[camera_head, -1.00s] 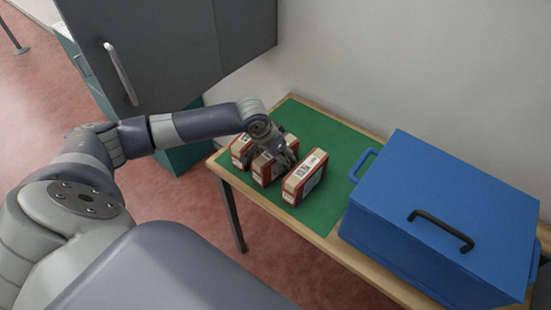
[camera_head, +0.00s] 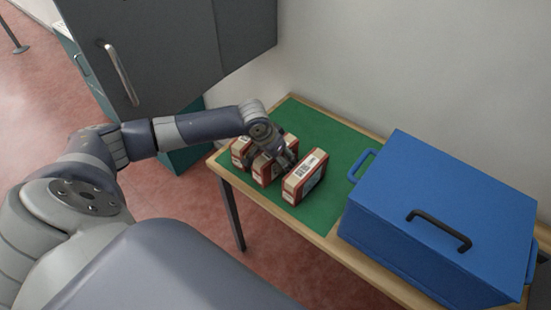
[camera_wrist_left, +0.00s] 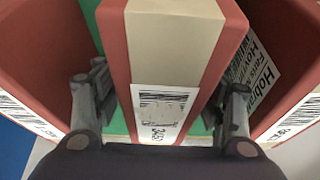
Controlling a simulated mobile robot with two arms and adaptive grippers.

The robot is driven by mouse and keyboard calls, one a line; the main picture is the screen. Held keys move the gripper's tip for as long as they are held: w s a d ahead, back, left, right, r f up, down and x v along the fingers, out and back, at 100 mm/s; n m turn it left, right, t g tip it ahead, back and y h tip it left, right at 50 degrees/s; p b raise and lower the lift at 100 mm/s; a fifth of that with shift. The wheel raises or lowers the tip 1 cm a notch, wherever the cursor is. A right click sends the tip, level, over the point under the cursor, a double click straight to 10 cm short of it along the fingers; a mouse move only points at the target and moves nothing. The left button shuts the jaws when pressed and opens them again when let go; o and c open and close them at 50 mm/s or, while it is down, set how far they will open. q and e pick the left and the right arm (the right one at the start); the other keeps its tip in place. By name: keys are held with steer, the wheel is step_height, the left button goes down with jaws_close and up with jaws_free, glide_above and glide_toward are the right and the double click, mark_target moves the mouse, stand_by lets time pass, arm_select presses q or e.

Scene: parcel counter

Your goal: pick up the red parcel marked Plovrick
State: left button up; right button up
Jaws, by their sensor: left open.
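Three red parcels with beige tape stand in a row on a green mat (camera_head: 337,149). My left gripper (camera_head: 277,158) is over the middle parcel (camera_head: 262,178). In the left wrist view its open fingers (camera_wrist_left: 163,100) straddle this middle parcel (camera_wrist_left: 175,45), one on each side. A barcode label with a number is on its end; no name is readable there. The parcel on the right in the head view (camera_head: 305,180) is at the left edge of the wrist view. My right gripper is not in view.
A large blue box (camera_head: 440,200) with a black handle stands on the table (camera_head: 325,240) to the right of the mat. A grey cabinet (camera_head: 170,50) is behind my left arm. The gaps between the parcels are narrow. The mat's back part is clear.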

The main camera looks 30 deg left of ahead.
arm_select(q)
steer(key=c, duration=1.4)
steer(key=shift+o, duration=0.2)
